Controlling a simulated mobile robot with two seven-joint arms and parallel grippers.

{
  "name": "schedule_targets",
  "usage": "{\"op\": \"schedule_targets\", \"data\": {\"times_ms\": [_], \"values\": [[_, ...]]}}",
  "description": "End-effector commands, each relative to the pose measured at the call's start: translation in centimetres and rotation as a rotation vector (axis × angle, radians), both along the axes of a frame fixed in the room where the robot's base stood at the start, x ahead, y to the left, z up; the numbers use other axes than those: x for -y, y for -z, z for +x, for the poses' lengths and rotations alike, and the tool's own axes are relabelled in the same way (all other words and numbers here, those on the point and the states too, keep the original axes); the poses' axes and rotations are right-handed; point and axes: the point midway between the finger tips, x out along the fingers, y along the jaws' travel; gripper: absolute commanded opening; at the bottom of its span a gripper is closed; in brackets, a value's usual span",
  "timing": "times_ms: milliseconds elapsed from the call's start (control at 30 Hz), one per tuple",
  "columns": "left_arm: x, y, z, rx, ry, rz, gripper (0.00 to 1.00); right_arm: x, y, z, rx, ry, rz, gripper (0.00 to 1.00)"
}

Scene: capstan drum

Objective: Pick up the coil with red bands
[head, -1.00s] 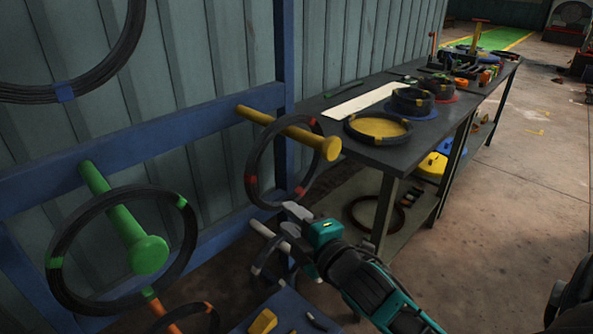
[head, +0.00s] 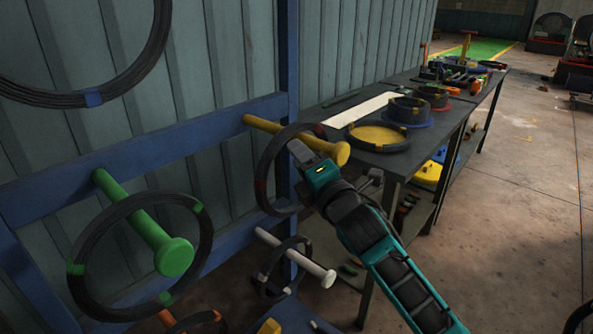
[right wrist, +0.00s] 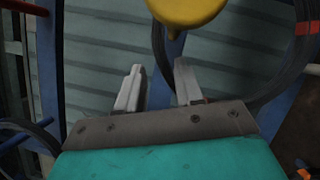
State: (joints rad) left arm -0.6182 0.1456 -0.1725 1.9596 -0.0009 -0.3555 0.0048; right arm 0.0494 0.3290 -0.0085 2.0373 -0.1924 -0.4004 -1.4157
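The coil with red bands (head: 262,168) is a dark ring hanging on the yellow peg (head: 262,123) of the blue rack. A red band shows on its left rim. In the right wrist view the coil (right wrist: 285,82) curves down behind and to the right of the fingers, with the yellow peg's round end (right wrist: 188,12) above. My right gripper (head: 298,150) is in front of the coil, just below the peg's end, and hides part of the ring. My left gripper is not in view.
A green-banded coil (head: 76,268) hangs on a green peg (head: 150,230) at the left. A white peg (head: 300,258) with another coil sits below. A dark workbench (head: 385,158) with coils and tools stands at the right. Open floor (head: 530,200) lies beyond it.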

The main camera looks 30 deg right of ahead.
Motion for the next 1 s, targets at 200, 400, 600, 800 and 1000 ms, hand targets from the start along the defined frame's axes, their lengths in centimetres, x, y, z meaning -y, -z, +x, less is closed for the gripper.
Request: {"op": "schedule_targets", "data": {"times_ms": [200,400,600,800,1000], "values": [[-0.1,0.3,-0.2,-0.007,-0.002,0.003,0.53,0.0,-0.2,1.3,0.001,-0.002,0.002,0.36],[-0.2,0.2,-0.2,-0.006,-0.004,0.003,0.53,0.4,-0.8,4.0,0.001,-0.001,0.002,0.36],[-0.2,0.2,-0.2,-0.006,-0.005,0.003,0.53,0.4,-1.0,5.9,-0.001,-0.002,0.001,0.36],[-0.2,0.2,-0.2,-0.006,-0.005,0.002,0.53,0.4,-1.0,6.1,-0.001,-0.003,0.001,0.36],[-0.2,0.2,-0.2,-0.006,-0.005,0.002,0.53,0.4,-1.0,6.0,-0.001,-0.003,0.001,0.23]]}}
